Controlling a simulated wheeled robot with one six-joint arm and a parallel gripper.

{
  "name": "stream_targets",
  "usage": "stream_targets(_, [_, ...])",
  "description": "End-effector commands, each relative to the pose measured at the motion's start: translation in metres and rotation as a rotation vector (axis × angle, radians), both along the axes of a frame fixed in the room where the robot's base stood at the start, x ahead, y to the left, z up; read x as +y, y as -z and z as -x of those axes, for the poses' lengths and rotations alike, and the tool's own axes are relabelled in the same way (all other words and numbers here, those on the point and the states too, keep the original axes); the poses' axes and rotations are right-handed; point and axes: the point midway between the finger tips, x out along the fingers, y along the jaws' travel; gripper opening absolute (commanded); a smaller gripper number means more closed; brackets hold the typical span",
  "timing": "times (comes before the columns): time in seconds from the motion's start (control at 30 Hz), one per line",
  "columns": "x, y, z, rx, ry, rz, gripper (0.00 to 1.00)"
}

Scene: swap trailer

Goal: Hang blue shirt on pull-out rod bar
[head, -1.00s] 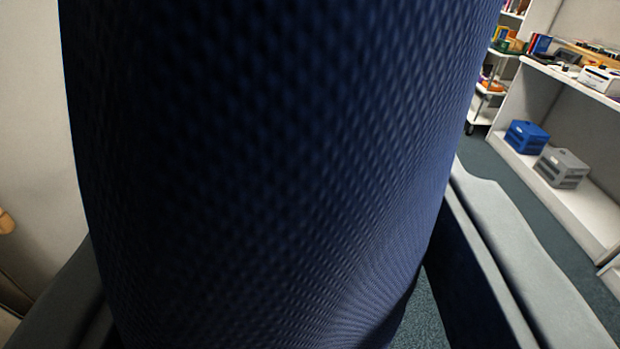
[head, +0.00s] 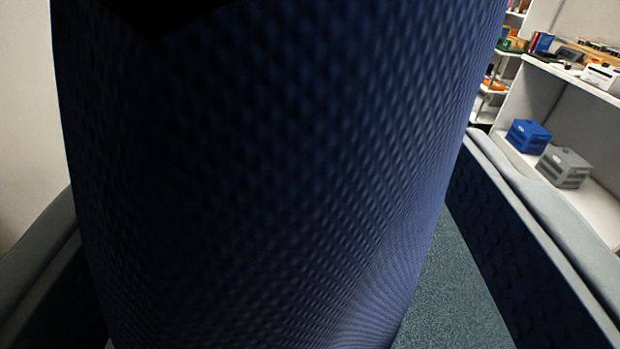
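A dark blue textured surface, which looks like the blue shirt (head: 290,190), fills the middle of the head view from top to bottom, very close to the camera. My gripper (head: 272,168) is open, with one grey finger at the left edge and the other at the right. The dark, dimpled inner face of the right finger shows. Carpet shows between the cloth and the right finger, so they look apart there. Whether the cloth touches the left finger I cannot tell. The cloth hides whatever is straight ahead. No pull-out rod bar is in view.
A white shelf unit (head: 533,88) stands at the right, with a blue crate (head: 528,136) and a grey crate (head: 563,167) low down and small items on top. Grey-green carpet (head: 455,285) is clear at lower right. A pale wall (head: 25,110) is at left.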

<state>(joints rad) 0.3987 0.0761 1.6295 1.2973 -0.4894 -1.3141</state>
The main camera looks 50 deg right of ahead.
Motion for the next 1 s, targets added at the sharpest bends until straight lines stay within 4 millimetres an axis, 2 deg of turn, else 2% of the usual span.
stream_targets(0.3, [0.001,0.001,0.001,0.001,0.000,-0.001,0.74])
stream_targets(0.47, [0.010,0.000,0.008,0.001,-0.001,-0.001,0.74])
stream_targets(1.0, [0.085,0.000,0.071,-0.001,-0.002,0.001,0.74])
